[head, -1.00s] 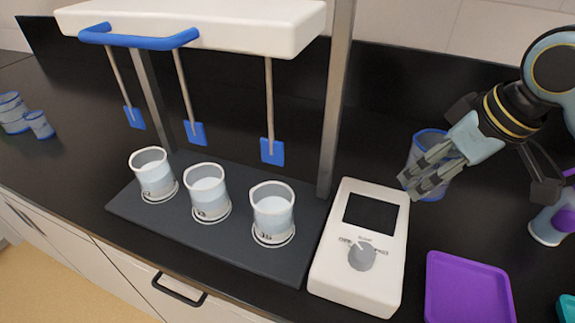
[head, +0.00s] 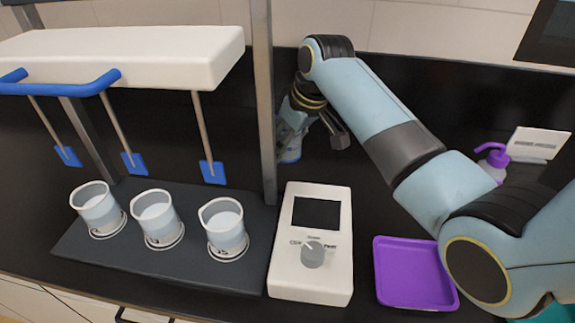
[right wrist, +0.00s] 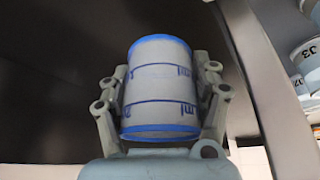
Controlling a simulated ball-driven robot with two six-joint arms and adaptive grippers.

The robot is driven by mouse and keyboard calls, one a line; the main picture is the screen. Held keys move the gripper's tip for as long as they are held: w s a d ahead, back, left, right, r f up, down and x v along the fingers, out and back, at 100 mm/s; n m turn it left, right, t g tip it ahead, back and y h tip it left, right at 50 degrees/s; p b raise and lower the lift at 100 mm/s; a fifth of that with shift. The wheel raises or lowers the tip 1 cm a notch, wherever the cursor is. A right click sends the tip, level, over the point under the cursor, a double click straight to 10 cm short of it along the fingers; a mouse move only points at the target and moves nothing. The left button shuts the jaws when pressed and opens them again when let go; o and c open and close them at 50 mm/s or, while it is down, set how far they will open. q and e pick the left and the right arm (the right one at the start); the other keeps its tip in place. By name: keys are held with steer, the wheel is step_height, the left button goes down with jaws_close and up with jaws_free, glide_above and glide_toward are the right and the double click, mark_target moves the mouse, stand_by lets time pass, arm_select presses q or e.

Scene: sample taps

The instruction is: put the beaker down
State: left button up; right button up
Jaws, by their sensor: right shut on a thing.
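My right gripper (right wrist: 163,105) is shut on a beaker (right wrist: 160,88) with blue rims and blue markings, one finger on each side of it in the right wrist view. In the head view this beaker (head: 290,148) shows only in part, behind the metal post, below my right wrist. My arm and gripper hide much of it, and I cannot tell whether its base touches the black bench. My left gripper is not in view.
Three beakers (head: 97,210) stand on the dark plate (head: 75,250) under stirring paddles (head: 211,172). A white control box (head: 310,285) and a purple tray (head: 400,300) are to the right.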

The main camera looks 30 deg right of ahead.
mark_target(283, 177)
step_height(283, 177, down, 8)
steer(key=shift+r, duration=0.25)
steer(key=o, duration=0.8)
steer(key=shift+f, duration=0.1)
